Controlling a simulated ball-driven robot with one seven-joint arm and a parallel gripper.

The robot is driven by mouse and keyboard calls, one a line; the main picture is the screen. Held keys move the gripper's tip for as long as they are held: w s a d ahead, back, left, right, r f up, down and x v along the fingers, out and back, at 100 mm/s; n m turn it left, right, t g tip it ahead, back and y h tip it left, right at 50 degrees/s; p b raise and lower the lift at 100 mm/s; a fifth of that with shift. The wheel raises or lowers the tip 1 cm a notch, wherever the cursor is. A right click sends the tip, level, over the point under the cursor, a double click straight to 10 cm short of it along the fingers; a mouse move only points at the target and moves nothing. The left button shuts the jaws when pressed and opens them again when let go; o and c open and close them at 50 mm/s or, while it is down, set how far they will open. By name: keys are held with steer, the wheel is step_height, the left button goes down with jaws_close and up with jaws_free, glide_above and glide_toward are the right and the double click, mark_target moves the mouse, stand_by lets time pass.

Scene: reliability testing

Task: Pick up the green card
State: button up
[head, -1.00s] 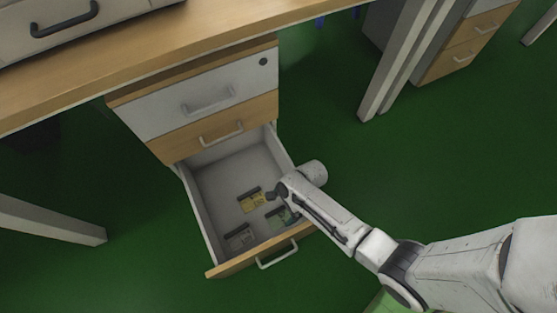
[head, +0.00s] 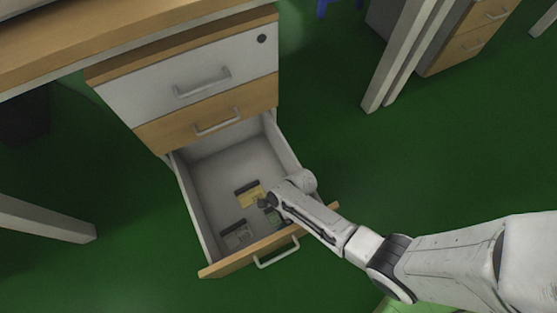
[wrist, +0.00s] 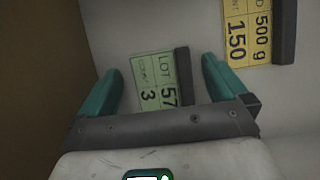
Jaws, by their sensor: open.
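The green card (wrist: 150,78) lies on the drawer floor, printed "LOT 57" and "3", with a dark strip along its right edge in the wrist view. In the head view the green card (head: 274,217) is partly hidden by my arm. My gripper (wrist: 160,73) is open, with one teal finger on each side of the card and nothing held. How far the fingertips are above the card is hard to tell. In the head view my gripper (head: 267,200) reaches into the drawer from the right.
The open bottom drawer (head: 216,267) has low walls around the cards. A yellow card (wrist: 245,30), also in the head view (head: 252,197), lies beside the green one. A grey-white card (head: 238,237) lies near the drawer front. The upper drawers (head: 200,78) are shut above.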

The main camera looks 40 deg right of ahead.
stand_by(0.4)
steer(key=c, duration=1.1)
steer(key=shift+o, duration=0.2)
